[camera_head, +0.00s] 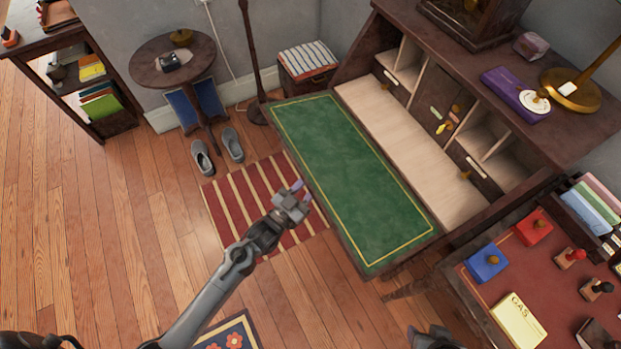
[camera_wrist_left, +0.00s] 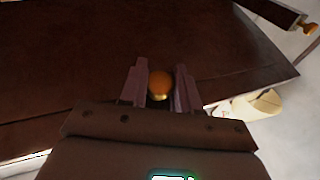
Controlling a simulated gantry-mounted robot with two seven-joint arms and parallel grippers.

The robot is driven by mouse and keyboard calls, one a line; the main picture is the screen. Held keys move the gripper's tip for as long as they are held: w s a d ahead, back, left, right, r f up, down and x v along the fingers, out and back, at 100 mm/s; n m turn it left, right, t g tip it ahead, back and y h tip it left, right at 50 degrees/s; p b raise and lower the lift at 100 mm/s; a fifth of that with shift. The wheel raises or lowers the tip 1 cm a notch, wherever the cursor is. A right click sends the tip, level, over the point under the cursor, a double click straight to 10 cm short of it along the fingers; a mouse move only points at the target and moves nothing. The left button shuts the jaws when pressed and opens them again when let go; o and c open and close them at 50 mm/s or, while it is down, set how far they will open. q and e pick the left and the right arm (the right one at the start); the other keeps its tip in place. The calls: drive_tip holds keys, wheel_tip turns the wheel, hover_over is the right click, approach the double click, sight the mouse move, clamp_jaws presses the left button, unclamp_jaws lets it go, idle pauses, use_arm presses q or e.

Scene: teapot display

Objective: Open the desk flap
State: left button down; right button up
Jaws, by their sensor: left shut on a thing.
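The desk flap (camera_head: 345,178) is folded down and lies about level, its green panel with a gold border facing up. The pale desk interior (camera_head: 410,145) with its compartments is exposed behind it. My left gripper (camera_head: 298,190) is at the flap's front left edge. In the left wrist view the flap's dark wooden outer face (camera_wrist_left: 90,60) fills much of the picture, and the left fingers are shut on a round brass knob (camera_wrist_left: 159,84). The knob is hidden in the head view. My right gripper (camera_head: 432,338) shows only as a dark part at the bottom edge, its fingers unclear.
A red side table (camera_head: 470,290) with boxes and stamps stands at the right, close to the flap's near end. A round table (camera_head: 150,75), grey slippers (camera_head: 203,158) and a lamp pole (camera_head: 252,50) are at the left. A striped rug (camera_head: 235,205) lies beneath the gripper.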

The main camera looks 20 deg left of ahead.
use_arm(q)
drive_tip(key=shift+r, duration=0.4)
drive_tip(key=c, duration=1)
unclamp_jaws()
drive_tip(key=shift+c, duration=0.2)
drive_tip(key=shift+o, duration=0.8)
drive_tip(key=shift+d+f, duration=0.1)
drive_tip(key=shift+s, duration=0.1)
drive_tip(key=shift+s+a+f, duration=0.1)
drive_tip(key=shift+s+a, duration=0.2)
drive_tip(key=shift+s, duration=0.2)
drive_tip(key=p+v, duration=0.2)
drive_tip(key=v, duration=0.7)
drive_tip(key=shift+s+f, duration=0.3)
drive_tip(key=shift+s, duration=0.05)
